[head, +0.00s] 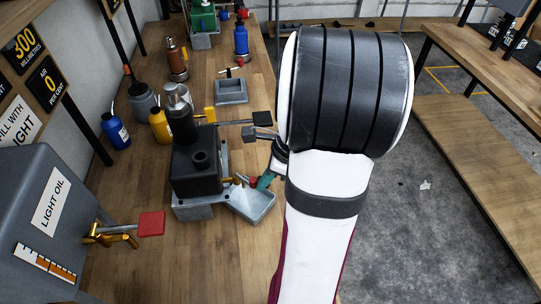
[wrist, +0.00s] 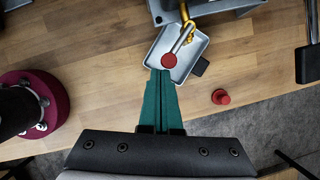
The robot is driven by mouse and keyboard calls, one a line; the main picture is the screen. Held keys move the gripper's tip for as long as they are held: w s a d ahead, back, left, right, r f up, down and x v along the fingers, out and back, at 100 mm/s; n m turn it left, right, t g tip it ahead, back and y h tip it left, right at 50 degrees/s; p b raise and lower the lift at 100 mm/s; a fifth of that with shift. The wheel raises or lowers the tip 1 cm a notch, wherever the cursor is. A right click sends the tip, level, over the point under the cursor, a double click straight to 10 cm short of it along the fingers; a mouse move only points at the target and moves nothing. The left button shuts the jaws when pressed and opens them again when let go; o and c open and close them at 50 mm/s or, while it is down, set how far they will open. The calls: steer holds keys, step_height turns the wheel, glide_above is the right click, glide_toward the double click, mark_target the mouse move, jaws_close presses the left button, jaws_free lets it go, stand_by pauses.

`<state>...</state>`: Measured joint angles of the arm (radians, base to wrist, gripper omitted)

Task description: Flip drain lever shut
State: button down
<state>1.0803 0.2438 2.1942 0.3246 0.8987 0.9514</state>
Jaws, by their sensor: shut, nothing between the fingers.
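The drain lever (wrist: 182,40) is a slim silver lever with a round red knob (wrist: 169,61), joined to a brass fitting (wrist: 186,16) above a shallow grey drip tray (wrist: 156,62). In the head view the brass fitting (head: 238,182) sits low on the dark pump body (head: 195,175), above the tray (head: 258,207). My gripper (wrist: 160,73) has green fingers, closed together and empty. Its tips are just below the red knob in the wrist view; I cannot tell if they touch it. In the head view my gripper (head: 265,181) is over the tray, and my arm hides its right side.
A grey light oil tank (head: 45,225) with a red-handled brass tap (head: 150,223) stands at left. Blue (head: 114,131) and yellow (head: 159,125) bottles stand behind the pump. A black-ended bar (head: 262,118) sticks out right. A loose red piece (wrist: 220,97) lies near the tray.

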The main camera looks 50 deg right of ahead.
steer(key=a, duration=0.2)
steer(key=a+m, duration=0.1)
steer(key=shift+w+a, duration=0.25)
steer(key=shift+w, duration=0.2)
steer(key=shift+w+d, duration=0.55)
